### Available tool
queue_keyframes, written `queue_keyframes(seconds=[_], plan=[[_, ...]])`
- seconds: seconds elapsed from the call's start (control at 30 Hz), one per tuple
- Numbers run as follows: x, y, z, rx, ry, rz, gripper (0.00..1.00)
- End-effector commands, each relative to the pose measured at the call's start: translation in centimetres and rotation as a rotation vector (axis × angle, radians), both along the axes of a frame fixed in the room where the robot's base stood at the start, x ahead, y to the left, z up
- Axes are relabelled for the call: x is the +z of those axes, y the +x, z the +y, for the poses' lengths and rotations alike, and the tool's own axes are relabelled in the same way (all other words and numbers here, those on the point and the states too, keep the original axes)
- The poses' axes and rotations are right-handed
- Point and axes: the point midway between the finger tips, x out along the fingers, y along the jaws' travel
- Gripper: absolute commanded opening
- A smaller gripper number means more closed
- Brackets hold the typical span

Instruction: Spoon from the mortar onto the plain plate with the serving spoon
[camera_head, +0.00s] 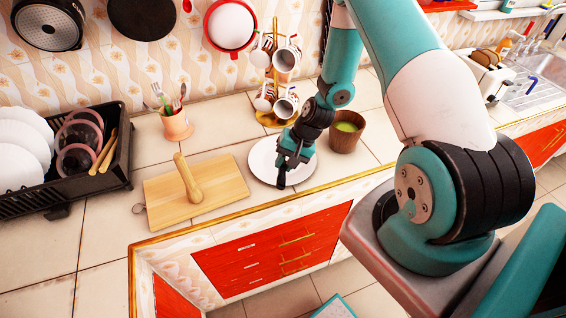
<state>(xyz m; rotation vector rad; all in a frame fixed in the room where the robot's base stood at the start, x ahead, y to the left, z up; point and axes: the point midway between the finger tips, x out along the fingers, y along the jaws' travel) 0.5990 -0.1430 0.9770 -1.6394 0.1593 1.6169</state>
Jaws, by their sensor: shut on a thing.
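The mortar (346,141) is a brown cup-like bowl with green stuff inside, standing on the counter to the right of my gripper. The plain plate (263,163) is white and lies on the counter left of the mortar, partly hidden by my gripper. My gripper (283,173) is over the plate's right part, pointing down, shut on a dark thing. That thing looks like the serving spoon, but it is small and blends with the dark fingers, so its bowl and any load cannot be made out. I cannot tell whether it touches the plate.
A cutting board (225,184) with a wooden pestle-like tool (188,182) lies left of the plate. A mug rack (272,118) stands behind the plate. A utensil pot (176,124) and black dish rack (118,160) are farther left. The counter's front edge (220,219) is close by.

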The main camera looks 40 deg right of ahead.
Motion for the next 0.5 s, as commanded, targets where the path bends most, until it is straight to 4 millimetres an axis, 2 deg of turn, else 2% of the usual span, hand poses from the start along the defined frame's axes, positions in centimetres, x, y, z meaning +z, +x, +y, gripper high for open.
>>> queue_keyframes(seconds=[0.03, 0.1, 0.5], plan=[[-0.89, -0.14, -0.3, -0.013, 0.036, -0.024, 0.04], [-1.18, -0.21, -0.42, -0.02, 0.083, -0.057, 0.04], [-1.78, -0.58, -0.94, -0.074, 0.362, -0.257, 0.04]])
